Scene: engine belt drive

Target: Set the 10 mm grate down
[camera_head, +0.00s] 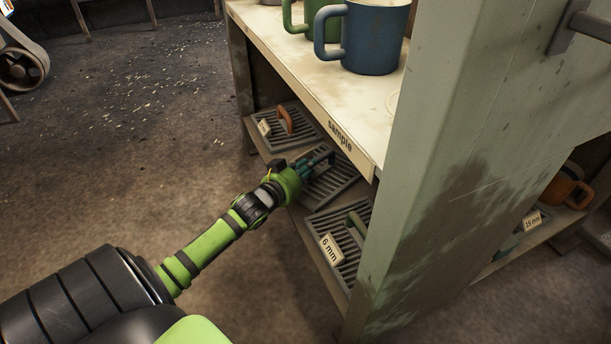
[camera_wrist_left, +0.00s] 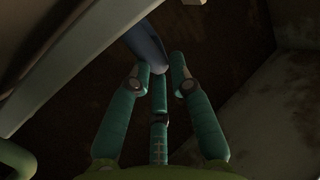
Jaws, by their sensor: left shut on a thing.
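My left gripper (camera_head: 318,163) reaches into the lower shelf of the rack, under the upper board. It is shut on a blue-grey handle (camera_wrist_left: 143,42), which shows between the fingers in the left wrist view. A slatted dark grate (camera_head: 332,188) lies right under the gripper, between two other grates. Its label is hidden, so I cannot read its size. I cannot tell whether it rests fully on the lower shelf (camera_head: 305,228) or is slightly raised. My right gripper is not in view.
A grate with an orange handle (camera_head: 285,120) lies behind, and a grate labelled 6 mm (camera_head: 331,249) in front, both close by. The upper board marked sample (camera_head: 340,137) hangs just above my gripper and carries a blue mug (camera_head: 376,38). A pale post (camera_head: 450,130) stands right.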

